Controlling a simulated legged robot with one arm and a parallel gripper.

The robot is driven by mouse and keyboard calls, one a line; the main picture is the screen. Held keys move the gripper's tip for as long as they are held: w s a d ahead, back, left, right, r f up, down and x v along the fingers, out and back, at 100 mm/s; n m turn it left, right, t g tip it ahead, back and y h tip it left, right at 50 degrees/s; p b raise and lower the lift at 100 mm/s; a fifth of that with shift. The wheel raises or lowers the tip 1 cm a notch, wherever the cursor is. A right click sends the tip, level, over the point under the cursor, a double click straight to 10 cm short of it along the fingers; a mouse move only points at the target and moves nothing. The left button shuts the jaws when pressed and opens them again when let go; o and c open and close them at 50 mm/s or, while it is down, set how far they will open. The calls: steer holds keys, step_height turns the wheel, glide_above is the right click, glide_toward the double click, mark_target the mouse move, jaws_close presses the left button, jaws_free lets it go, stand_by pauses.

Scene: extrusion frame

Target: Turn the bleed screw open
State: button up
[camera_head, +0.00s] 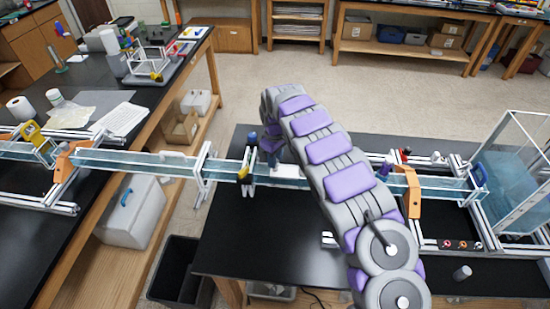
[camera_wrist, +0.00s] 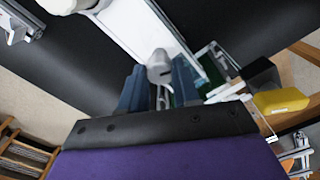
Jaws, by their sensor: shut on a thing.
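My gripper (camera_wrist: 160,84) shows in the wrist view with its two dark blue fingers on either side of a small grey-white piece, which looks like the bleed screw (camera_wrist: 159,66). The fingers are shut on it. The piece has a rounded top, and its lower part is hidden between the fingers. It stands by a white bar (camera_wrist: 150,25). In the head view my gripper (camera_head: 270,150) is down at the long clear channel, just left of my arm. My arm hides much of this spot there, and I cannot make out the screw. I cannot tell how far it is turned.
A yellow and black part (camera_wrist: 281,101) is close to the right of my gripper. The clear channel (camera_head: 140,164) runs across both black tables. Orange brackets (camera_head: 407,192) hold it, and a clear tank (camera_head: 515,170) stands at the right. The black tabletop (camera_head: 265,235) in front is mostly bare.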

steer(key=shift+w+r, duration=0.15)
steer(key=o, duration=1.1)
steer(key=shift+a, duration=0.1)
steer(key=shift+c, duration=0.2)
step_height(320, 180, up, 17)
